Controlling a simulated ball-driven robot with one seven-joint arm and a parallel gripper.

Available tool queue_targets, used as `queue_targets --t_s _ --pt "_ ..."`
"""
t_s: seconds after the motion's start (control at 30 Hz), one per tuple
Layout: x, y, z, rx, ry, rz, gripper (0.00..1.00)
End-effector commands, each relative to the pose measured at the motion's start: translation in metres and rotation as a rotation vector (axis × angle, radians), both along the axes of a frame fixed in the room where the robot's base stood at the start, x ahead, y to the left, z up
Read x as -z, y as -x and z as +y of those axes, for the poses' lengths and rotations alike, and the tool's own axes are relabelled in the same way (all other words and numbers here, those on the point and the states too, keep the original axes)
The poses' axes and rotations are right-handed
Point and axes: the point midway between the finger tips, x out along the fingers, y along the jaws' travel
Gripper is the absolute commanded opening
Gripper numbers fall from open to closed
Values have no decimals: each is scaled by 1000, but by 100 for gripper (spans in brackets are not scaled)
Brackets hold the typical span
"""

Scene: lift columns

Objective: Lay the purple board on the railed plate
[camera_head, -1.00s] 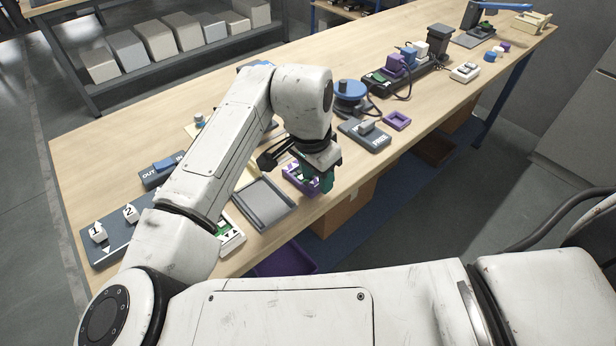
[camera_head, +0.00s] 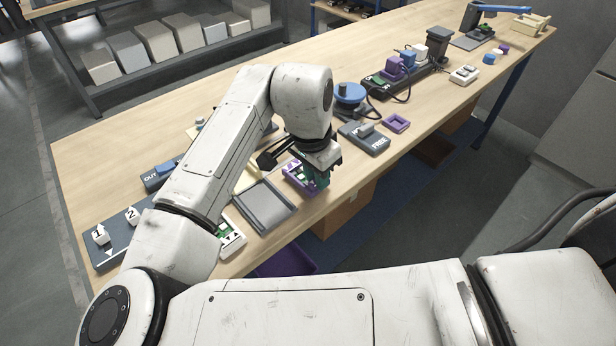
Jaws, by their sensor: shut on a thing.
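My gripper (camera_head: 308,161) is at the near edge of the table, pointing down and shut on the purple board (camera_head: 298,178). The board shows below and left of the jaws as a purple piece with green and white parts. The jaws and wrist hide part of it, and I cannot tell whether it touches the table or a purple holder under it. The railed plate (camera_head: 266,208) is a grey flat plate with raised edges, just left of the gripper. It looks empty, and the board is beside it, not over it.
A grey FREE block (camera_head: 365,136) and an empty purple frame (camera_head: 396,123) stand right of the gripper. A blue reel (camera_head: 350,96) is behind. A green-and-white board (camera_head: 230,238) lies left of the plate. My arm covers the table's left middle.

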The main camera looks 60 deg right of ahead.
Motion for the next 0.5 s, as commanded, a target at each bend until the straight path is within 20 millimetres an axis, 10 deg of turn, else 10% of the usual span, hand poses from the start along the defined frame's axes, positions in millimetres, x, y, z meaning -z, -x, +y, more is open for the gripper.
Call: queue_targets --t_s 0.5 --pt "-31 0 0 1 0 0 0"
